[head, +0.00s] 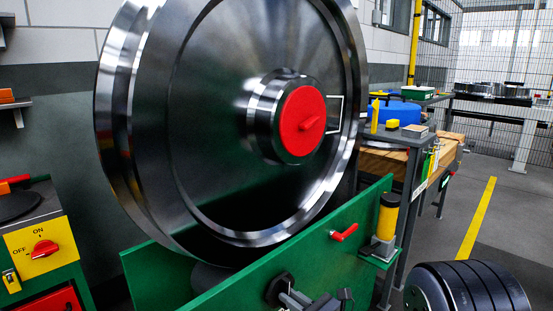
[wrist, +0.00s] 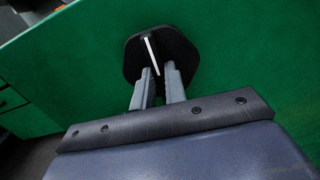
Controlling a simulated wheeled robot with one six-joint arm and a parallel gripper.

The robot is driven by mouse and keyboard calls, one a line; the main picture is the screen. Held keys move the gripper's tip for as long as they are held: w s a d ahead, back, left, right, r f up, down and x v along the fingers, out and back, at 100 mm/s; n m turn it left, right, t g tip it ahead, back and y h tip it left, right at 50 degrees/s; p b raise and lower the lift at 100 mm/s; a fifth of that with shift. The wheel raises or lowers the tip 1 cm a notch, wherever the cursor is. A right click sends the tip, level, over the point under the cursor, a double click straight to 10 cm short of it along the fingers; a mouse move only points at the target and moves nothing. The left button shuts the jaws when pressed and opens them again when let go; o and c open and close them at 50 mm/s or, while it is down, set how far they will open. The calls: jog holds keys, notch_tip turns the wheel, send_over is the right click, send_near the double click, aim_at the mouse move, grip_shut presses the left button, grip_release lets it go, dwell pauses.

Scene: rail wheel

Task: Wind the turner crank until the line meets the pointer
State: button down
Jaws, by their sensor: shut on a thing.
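A white outlined mark (head: 335,114) shows on the wheel face, right of the hub. The black turner crank knob (head: 279,287) is on the green panel. In the wrist view the knob (wrist: 185,55) carries a white stripe, tilted slightly from upright. My gripper (head: 290,297) is at the knob; its grey fingers (wrist: 158,76) are shut on it. Their exact contact is partly hidden. I cannot clearly make out the pointer.
A red lever (head: 344,233) and a yellow-and-black post (head: 387,217) are on the frame's right side. A dark ribbed cylinder (head: 470,288) lies at lower right. A control box with a red switch (head: 44,249) stands left. Open floor lies beside the yellow line (head: 478,218).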

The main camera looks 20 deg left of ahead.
jog(key=shift+m, duration=0.4)
jog(key=shift+m+p, duration=1.1)
jog(key=c, duration=1.3)
grip_release()
jog(key=shift+d, duration=0.1)
jog(key=v, duration=0.7)
jog(key=shift+b, duration=0.3)
